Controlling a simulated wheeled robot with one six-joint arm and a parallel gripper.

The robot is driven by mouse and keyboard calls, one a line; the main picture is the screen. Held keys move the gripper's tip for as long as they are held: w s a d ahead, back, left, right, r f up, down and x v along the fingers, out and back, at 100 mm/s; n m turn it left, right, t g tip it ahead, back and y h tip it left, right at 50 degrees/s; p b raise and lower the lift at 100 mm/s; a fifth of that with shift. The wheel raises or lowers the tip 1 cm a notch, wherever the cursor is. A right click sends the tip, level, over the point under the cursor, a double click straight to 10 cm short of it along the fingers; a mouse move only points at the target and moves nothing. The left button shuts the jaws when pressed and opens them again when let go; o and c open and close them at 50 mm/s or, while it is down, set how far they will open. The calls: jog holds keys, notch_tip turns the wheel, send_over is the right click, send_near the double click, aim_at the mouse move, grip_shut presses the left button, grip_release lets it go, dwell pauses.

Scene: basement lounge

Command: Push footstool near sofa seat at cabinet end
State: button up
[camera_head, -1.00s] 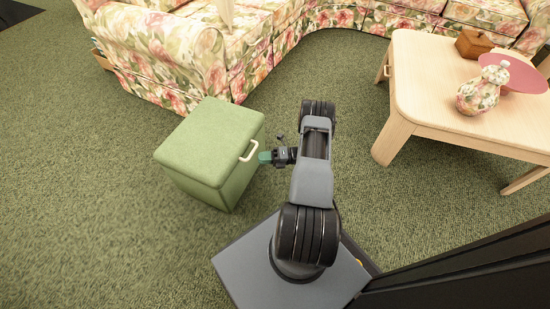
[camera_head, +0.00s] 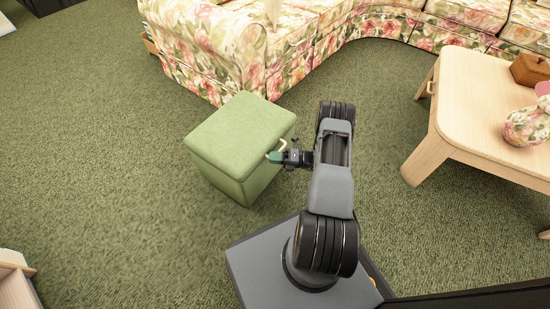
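The footstool (camera_head: 238,135) is a green padded cube with a pale handle on its right side. It stands upright on the carpet, left of my arm. My gripper (camera_head: 275,157) is at the stool's right side by the handle, pointing left. Its tips appear to touch or nearly touch the handle. The fingers are too small to tell whether they are open or shut. I cannot make out a cabinet for certain.
A pale wooden piece (camera_head: 15,283) shows at the lower left. Open carpet (camera_head: 90,150) lies left of the stool.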

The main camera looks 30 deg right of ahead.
grip_shut()
dwell(1.2)
